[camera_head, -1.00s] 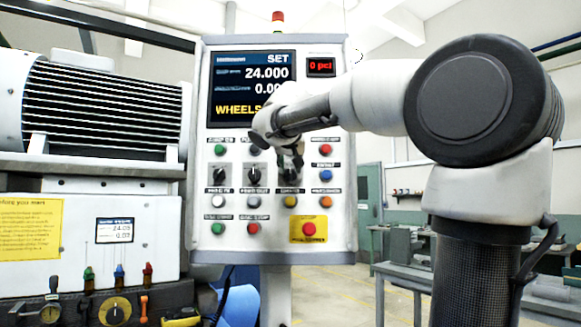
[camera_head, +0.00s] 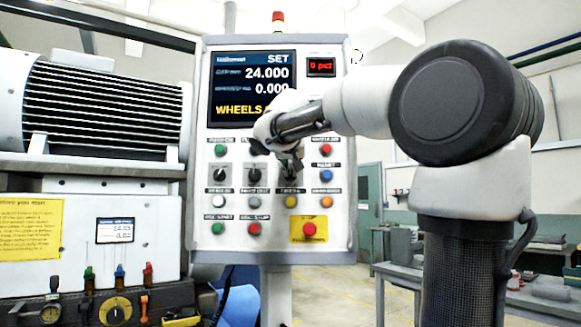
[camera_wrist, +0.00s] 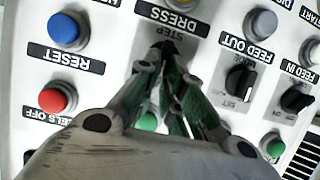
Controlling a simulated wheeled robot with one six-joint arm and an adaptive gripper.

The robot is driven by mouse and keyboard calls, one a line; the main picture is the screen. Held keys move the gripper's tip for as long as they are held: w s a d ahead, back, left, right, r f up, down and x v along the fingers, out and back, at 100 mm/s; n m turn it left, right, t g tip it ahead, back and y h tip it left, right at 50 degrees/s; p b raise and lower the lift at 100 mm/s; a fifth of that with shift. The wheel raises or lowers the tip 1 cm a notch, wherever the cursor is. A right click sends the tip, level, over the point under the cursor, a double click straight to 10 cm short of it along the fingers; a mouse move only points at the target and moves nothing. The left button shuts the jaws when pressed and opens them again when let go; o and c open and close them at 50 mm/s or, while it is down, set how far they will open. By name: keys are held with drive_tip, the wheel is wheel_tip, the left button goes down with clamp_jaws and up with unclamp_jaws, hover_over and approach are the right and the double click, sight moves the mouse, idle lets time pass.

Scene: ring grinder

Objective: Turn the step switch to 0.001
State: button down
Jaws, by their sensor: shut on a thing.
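The step switch (camera_wrist: 170,47) is a small dark knob under the STEP label, mostly hidden between my fingertips in the wrist view. My gripper (camera_wrist: 170,62) is shut on it, with its fingers reaching in from below in that view. In the head view my gripper (camera_head: 290,170) is at the right knob of the row on the control panel (camera_head: 326,215) and covers the switch. The switch's pointer and scale are hidden, so its setting cannot be read. The display (camera_head: 240,75) shows SET, 24.000, 0.000 and a partly covered yellow WHEELS line.
Two other black knobs (camera_head: 220,175) (camera_head: 254,175) sit left of my gripper. Coloured buttons surround them, including a large red button on yellow (camera_head: 309,230) below. The grinder motor (camera_head: 105,105) is at left. A workbench (camera_head: 430,272) stands at right.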

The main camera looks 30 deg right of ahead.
drive_tip(key=shift+w+a+f+n+g+h, duration=0.2)
drive_tip(key=shift+a+n+g+h, duration=0.1)
drive_tip(key=shift+n+h, duration=0.65)
drive_tip(key=shift+w+a+f+n+g+h, duration=0.2)
drive_tip(key=shift+n+h, duration=0.3)
drive_tip(key=shift+n, duration=0.75)
drive_tip(key=shift+w+a+f+n+g+h, duration=0.15)
drive_tip(key=shift+a+n+g+h, duration=0.2)
drive_tip(key=shift+n+h, duration=0.6)
drive_tip(key=shift+n, duration=0.25)
drive_tip(key=c, duration=1.5)
unclamp_jaws()
drive_tip(key=shift+c, duration=0.2)
drive_tip(key=shift+s+a+r, duration=0.1)
drive_tip(key=shift+a, duration=0.05)
